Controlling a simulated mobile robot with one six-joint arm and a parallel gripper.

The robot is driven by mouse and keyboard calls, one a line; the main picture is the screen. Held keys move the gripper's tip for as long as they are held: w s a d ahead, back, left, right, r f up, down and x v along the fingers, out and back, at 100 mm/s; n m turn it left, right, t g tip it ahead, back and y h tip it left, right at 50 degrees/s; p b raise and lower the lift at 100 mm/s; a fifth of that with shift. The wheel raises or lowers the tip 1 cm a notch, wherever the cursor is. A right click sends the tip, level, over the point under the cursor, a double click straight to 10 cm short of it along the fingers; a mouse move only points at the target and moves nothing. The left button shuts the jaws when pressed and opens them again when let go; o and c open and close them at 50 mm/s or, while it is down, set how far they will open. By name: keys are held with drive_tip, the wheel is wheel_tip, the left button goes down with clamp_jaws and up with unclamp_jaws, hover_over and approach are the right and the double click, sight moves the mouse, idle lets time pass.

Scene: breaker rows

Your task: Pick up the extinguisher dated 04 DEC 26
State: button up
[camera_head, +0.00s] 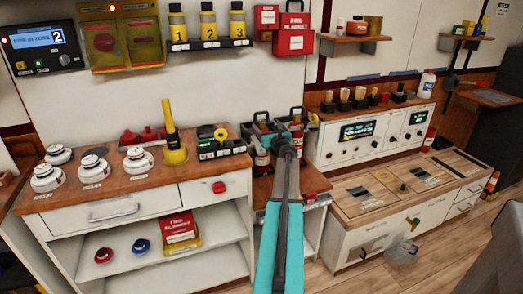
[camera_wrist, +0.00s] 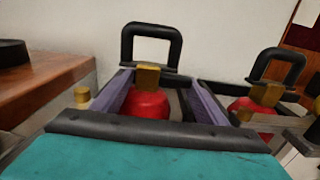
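Two red extinguishers with black loop handles and brass necks stand side by side on a low wooden stand. In the wrist view, one extinguisher (camera_wrist: 146,103) is straight ahead, and the other extinguisher (camera_wrist: 250,108) is to its right. My gripper (camera_wrist: 160,84) is open, with a purple finger on each side of the nearer extinguisher's neck. I cannot tell whether the fingers touch it. No date label is readable in either view.
A wooden counter (camera_head: 70,195) with white detectors and a yellow torch (camera_head: 172,135) is at left. A white control panel (camera_head: 352,134) stands at right above a wood-topped cabinet (camera_head: 375,195). The wall is close behind the extinguishers.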

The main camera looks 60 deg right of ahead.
drive_tip(key=shift+s, duration=0.1)
drive_tip(key=c, duration=0.7)
drive_tip(key=shift+r, duration=0.2)
clamp_jaws()
drive_tip(key=shift+f, duration=0.1)
drive_tip(key=shift+d, duration=0.1)
